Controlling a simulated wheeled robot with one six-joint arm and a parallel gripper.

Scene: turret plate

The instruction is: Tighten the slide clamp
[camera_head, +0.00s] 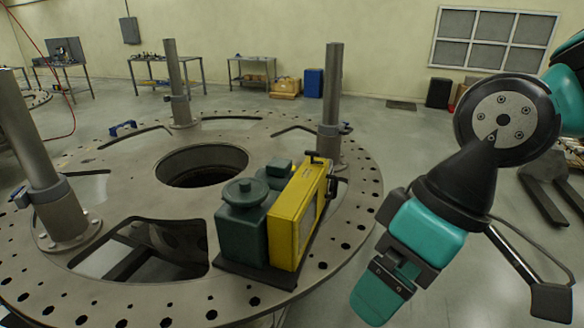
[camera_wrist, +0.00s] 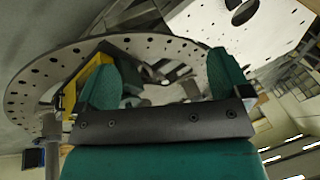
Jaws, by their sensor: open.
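A yellow-faced box with a dark green body (camera_head: 300,215) sits on a black base on the round grey turret plate (camera_head: 370,200). A black T-shaped handle (camera_head: 318,157) stands at its top, and a dark fitting is on its right side. I cannot tell for certain which part is the slide clamp. My gripper (camera_head: 378,295) hangs to the right of the plate, apart from the box. In the wrist view its two green fingers (camera_wrist: 163,82) are spread with nothing held between them. Part of the turret plate (camera_wrist: 20,88) and some yellow (camera_wrist: 125,42) show behind the fingers.
Three upright posts with collars rise from the plate: right (camera_head: 332,95), back (camera_head: 178,85) and left (camera_head: 35,140). A blue-handled item (camera_head: 123,128) lies at the plate's back left. Workbenches (camera_head: 168,72) line the far wall.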

